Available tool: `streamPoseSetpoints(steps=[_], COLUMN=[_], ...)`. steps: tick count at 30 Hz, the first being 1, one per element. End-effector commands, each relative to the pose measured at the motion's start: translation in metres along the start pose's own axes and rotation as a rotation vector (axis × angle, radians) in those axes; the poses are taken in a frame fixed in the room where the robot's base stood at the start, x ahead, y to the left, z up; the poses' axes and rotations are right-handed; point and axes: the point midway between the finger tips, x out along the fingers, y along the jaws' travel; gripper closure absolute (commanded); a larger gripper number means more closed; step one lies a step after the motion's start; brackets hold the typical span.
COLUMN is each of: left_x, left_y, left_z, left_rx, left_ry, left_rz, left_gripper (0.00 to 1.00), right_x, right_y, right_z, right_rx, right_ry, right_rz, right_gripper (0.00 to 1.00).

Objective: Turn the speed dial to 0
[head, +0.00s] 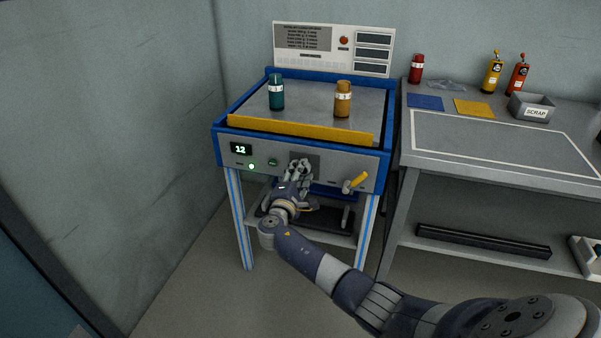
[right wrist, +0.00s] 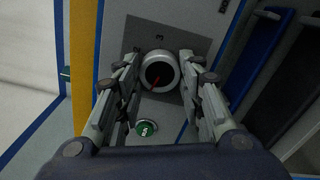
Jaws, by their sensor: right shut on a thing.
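The speed dial (right wrist: 159,73) is a round silver knob with a dark face and a red pointer line, on a grey plate in the machine's front panel. In the right wrist view it sits between the fingertips of my right gripper (right wrist: 158,62), which is shut on its sides. In the head view my right gripper (head: 300,166) reaches the front panel and hides most of the dial. The green display (head: 241,149) on the panel reads 12. My left gripper is not in view.
A green button (right wrist: 146,128) is beside the dial, and a yellow lever (head: 355,182) is to its right in the head view. A teal jar (head: 276,92) and an amber jar (head: 342,99) stand on the machine top behind a yellow bar (head: 300,130). A grey workbench (head: 480,170) stands right.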

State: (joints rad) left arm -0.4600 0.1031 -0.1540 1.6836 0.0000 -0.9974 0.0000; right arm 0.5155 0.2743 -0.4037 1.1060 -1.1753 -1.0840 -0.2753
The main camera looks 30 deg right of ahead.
Motion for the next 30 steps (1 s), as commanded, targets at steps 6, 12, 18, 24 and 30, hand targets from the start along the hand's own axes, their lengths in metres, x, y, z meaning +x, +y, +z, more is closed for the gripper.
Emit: streamPoseSetpoints(steps=[6, 12, 18, 24, 30], left_x=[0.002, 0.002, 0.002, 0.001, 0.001], left_y=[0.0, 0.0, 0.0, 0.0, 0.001], left_z=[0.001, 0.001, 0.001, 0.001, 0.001], left_rx=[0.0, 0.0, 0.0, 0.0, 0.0], left_ry=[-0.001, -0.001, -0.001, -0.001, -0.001], left_rz=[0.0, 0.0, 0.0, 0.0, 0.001], left_gripper=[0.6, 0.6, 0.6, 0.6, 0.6], right_x=[-0.001, -0.001, -0.001, 0.0, -0.012], right_y=[0.0, 0.0, 0.0, 0.0, -0.001], right_z=[-0.001, -0.001, -0.001, -0.001, -0.001], right_rx=[-0.009, -0.009, -0.008, -0.008, -0.007], right_ry=[0.003, 0.003, 0.002, 0.001, 0.003], right_rz=[0.0, 0.0, 0.0, 0.0, 0.0], right_gripper=[0.88, 0.88, 0.44, 0.44, 0.44])
